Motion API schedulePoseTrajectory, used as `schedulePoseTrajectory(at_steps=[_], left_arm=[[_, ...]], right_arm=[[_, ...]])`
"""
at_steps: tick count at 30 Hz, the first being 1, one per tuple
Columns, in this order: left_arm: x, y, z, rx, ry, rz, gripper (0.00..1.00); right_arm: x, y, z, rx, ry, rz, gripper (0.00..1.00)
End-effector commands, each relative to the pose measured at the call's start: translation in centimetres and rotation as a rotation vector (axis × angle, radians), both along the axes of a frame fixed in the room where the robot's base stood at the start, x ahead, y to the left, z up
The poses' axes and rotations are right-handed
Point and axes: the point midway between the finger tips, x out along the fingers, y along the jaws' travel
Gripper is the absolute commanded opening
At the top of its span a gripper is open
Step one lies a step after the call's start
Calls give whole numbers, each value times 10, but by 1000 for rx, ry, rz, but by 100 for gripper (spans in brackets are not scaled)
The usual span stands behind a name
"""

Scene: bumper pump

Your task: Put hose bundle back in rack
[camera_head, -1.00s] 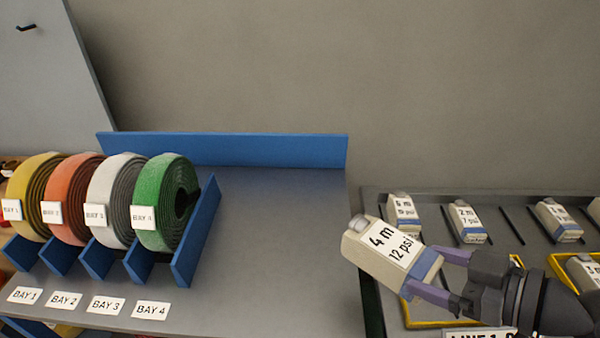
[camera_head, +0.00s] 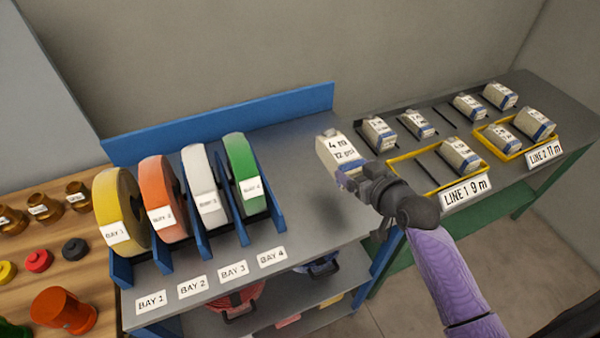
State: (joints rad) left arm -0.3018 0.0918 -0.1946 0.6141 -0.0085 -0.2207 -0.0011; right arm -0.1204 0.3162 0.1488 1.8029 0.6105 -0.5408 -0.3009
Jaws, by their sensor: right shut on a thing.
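My right gripper (camera_head: 358,182) is shut on a white hose bundle (camera_head: 338,150) labelled "4 m 12 psi". It holds the bundle over the right end of the grey bench, just left of the tray of bundles. The grey rack tray (camera_head: 443,132) has several similar white bundles with blue bands standing in it. A yellow frame marked LINE 1 9 m (camera_head: 410,184) holds one bundle at its right end, and its left part shows empty. My left gripper is out of view.
A blue rack (camera_head: 193,212) holds yellow, orange, white and green hose rolls (camera_head: 241,165) in bays 1 to 4. A blue back rail (camera_head: 220,122) runs behind it. Brass fittings (camera_head: 44,205) stand on a wooden table at left. The bench right of bay 4 is clear.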

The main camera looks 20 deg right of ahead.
Motion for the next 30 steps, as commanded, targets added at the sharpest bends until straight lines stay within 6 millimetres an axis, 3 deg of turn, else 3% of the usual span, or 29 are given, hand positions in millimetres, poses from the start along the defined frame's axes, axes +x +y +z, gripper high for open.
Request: schedulePoseTrajectory(at_steps=[3, 13, 24, 25, 27, 30], left_arm=[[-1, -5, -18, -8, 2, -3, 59], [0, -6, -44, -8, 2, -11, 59], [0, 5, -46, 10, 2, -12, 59], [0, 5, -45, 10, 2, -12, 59], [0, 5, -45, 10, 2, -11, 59], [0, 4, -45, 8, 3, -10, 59]], right_arm=[[0, 0, -38, 1, 6, -3, 0], [-1, 0, -93, 1, 5, -2, 0], [0, 0, -98, -1, 2, -2, 0], [-1, 0, -98, 0, 4, -1, 91], [-1, 0, -97, 0, 4, -1, 100], [-1, 0, -97, 0, 4, -1, 100]])
